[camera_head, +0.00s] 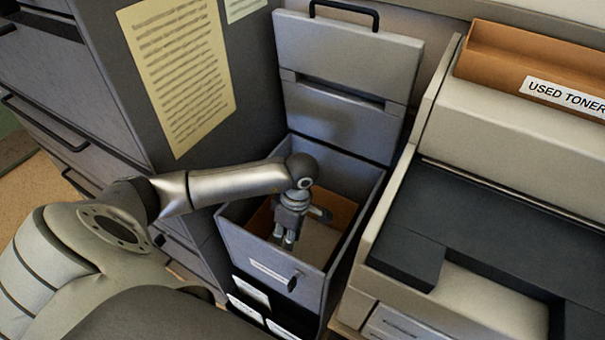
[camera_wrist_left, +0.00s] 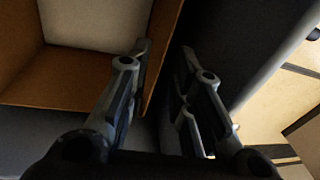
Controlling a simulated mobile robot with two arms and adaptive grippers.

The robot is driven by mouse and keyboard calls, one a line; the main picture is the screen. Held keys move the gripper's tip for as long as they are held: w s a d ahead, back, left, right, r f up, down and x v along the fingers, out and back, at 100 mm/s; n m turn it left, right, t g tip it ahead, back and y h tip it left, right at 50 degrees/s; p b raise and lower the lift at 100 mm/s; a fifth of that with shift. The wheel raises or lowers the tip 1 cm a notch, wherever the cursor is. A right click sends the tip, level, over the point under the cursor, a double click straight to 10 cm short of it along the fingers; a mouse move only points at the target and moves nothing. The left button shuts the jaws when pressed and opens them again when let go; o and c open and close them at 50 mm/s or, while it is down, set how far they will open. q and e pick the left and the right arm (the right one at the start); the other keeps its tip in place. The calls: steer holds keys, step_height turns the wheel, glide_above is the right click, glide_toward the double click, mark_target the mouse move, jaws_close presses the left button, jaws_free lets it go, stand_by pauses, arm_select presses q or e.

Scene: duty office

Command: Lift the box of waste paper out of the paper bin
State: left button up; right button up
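The paper bin (camera_head: 240,248) is a grey bin with its lid (camera_head: 345,45) raised. Inside it sits the brown cardboard box of waste paper (camera_head: 338,209), with pale paper in it. My left gripper (camera_head: 283,240) reaches down into the bin from above, near the front wall, and hides part of the box. In the left wrist view the gripper (camera_wrist_left: 165,52) is open. The side wall of the box (camera_wrist_left: 60,85) shows between its fingers, one on the box's inner side, one toward the dark bin wall. I cannot tell whether they touch it. My right gripper is not in view.
A grey cabinet (camera_head: 115,70) with a yellow notice stands close on the left. A beige copier (camera_head: 455,120) stands close on the right, with an orange "USED TONER" box (camera_head: 530,60) on top. The room around the bin is narrow.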

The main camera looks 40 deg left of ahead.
arm_select(q)
step_height(320, 180, down, 11)
steer(key=s+b, duration=0.1)
steer(key=b, duration=0.5)
steer(key=shift+s+a+f+b, duration=0.2)
steer(key=shift+s+a+b, duration=0.15)
steer(key=shift+s+a, duration=0.05)
steer(key=shift+c, duration=0.3)
jaws_close()
